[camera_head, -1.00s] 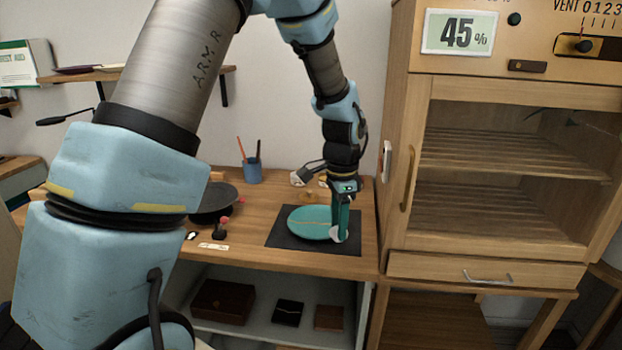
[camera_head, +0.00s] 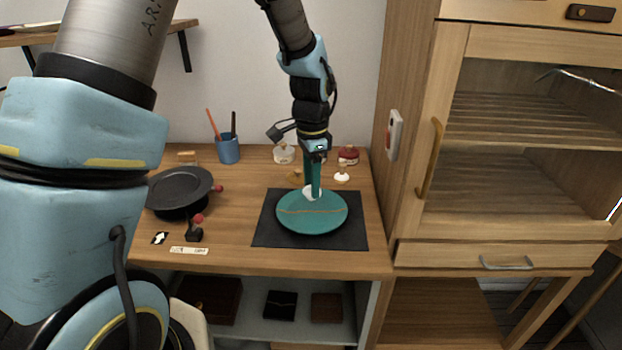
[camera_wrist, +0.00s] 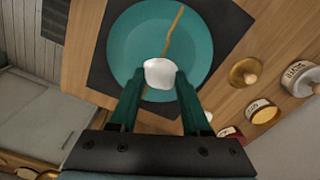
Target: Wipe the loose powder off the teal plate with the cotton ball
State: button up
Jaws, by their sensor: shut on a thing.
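The teal plate (camera_head: 322,220) lies on a dark square mat (camera_head: 262,236) on the wooden bench, with a gold seam across it. In the wrist view, the plate (camera_wrist: 125,40) shows the gold seam (camera_wrist: 173,35) running from its rim towards the cotton ball. My gripper (camera_head: 312,190) points down over the plate's far part. It is shut on the white cotton ball (camera_wrist: 159,73), which also shows at the fingertips in the head view (camera_head: 310,191). The ball appears to be at the plate's surface; I cannot tell whether it touches. I cannot make out loose powder on the plate.
A dark pan-like dish (camera_head: 180,188) stands left of the mat. A blue cup (camera_head: 228,150) with sticks is at the back. Small jars (camera_head: 284,153) and a red-topped jar (camera_head: 348,155) stand behind the plate. A wooden cabinet (camera_head: 408,160) rises at the right.

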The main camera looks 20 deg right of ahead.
notch_tip(320, 180, down, 2)
jog(key=shift+f+b, duration=0.1)
jog(key=shift+b, duration=0.4)
jog(key=shift+w+a+f, duration=0.2)
jog(key=shift+w+a, duration=0.15)
jog(key=shift+a, duration=0.15)
jog(key=shift+w+a+f, duration=0.15)
jog(key=shift+w+a, duration=0.15)
jog(key=shift+a, duration=0.15)
jog(key=shift+f+b, duration=0.55)
jog(key=shift+f, duration=0.25)
